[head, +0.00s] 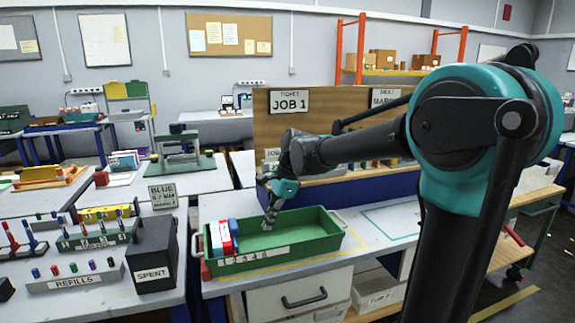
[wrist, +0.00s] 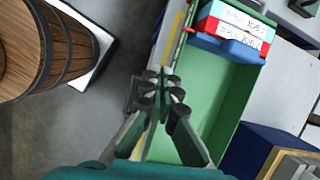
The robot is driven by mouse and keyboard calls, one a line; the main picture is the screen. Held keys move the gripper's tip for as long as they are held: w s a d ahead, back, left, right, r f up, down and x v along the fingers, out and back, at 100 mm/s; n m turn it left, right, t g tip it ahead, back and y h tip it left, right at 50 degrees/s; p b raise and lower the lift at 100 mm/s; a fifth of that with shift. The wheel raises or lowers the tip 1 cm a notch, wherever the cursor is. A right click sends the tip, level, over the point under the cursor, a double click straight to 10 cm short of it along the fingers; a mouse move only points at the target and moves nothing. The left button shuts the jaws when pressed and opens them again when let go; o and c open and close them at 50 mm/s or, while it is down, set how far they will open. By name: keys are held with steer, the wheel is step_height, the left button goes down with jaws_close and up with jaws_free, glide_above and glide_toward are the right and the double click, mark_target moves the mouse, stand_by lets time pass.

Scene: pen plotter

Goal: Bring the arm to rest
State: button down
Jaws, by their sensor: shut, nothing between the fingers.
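My arm (head: 455,150) reaches from the right over the bench in the head view. My gripper (head: 268,222) is over the green tray (head: 310,251), near its middle. In the wrist view my gripper (wrist: 162,92) is shut and empty, with its fingertips close together beside the tray's long wall (wrist: 196,140). The tray holds a few blue, red and white boxes (head: 225,238) at its left end, apart from the fingers. Whether the fingertips touch the tray cannot be told.
A wooden board with a JOB 1 sign (head: 289,100) stands behind the tray. A black SPENT box (head: 152,255) and pen racks (head: 95,235) are on the left bench. A wooden barrel (wrist: 40,50) shows in the wrist view. The bench right of the tray has a clear outlined area (head: 395,222).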

steer(key=s+d+f+n+t+h, duration=0.1)
steer(key=s+d+f+n, duration=0.3)
steer(key=d, duration=0.4)
steer(key=s+d+f+n+t+h, duration=0.1)
steer(key=s+d+f+n+t, duration=0.1)
steer(key=s+d+f+n, duration=0.2)
steer(key=s+d+f+n+t+h, duration=0.2)
steer(key=s+d+f+n, duration=0.3)
steer(key=d+f, duration=0.4)
steer(key=s+d, duration=0.1)
steer(key=d, duration=0.2)
steer(key=shift+s+d+f, duration=0.3)
steer(key=shift+s, duration=0.05)
stand_by(0.3)
